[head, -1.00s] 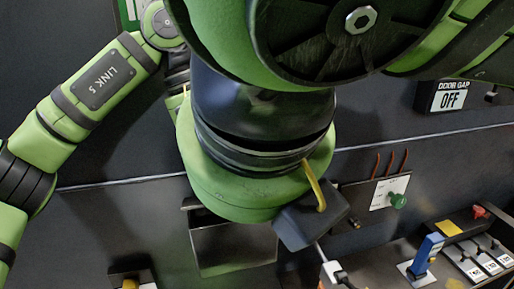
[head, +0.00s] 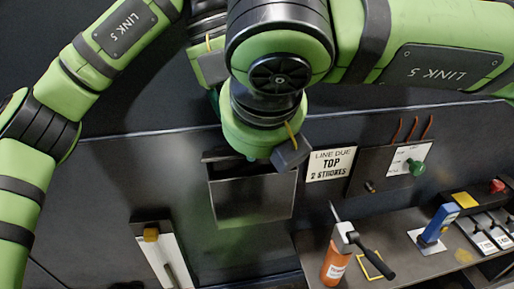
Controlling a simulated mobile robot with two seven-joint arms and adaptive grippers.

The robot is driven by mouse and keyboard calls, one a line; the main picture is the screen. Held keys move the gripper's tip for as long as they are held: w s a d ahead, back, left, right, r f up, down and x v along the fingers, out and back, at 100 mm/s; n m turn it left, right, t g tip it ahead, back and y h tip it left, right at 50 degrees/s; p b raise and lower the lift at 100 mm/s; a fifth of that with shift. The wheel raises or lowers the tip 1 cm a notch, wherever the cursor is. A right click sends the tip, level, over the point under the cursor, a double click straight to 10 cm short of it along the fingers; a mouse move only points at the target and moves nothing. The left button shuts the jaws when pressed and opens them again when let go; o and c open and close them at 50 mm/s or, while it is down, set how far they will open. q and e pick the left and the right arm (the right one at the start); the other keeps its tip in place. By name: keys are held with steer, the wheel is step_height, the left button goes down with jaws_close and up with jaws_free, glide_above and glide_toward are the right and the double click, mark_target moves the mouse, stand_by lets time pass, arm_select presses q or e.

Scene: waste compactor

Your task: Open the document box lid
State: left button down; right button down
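The document box appears to be the dark, flat-fronted box (head: 252,200) on the wall, in the middle of the head view. A dark strip (head: 222,156) runs along its top edge; my arm partly covers this, so I cannot tell how the lid stands. My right arm comes in from the right, and its gripper (head: 291,155) is a dark block over the box's top right corner. Its fingers do not show clearly, and contact cannot be told.
A sign (head: 331,164) reading "LINE DUE TOP 2 STROKES" is right of the box. A panel with a green knob (head: 416,167) is further right. Below are an orange bottle-like tool (head: 335,263), a blue-handled lever (head: 439,222) and several switches on a shelf (head: 408,262).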

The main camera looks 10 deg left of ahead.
steer(key=shift+w+a+r, duration=0.1)
steer(key=shift+w+r, duration=0.3)
steer(key=shift+w, duration=0.1)
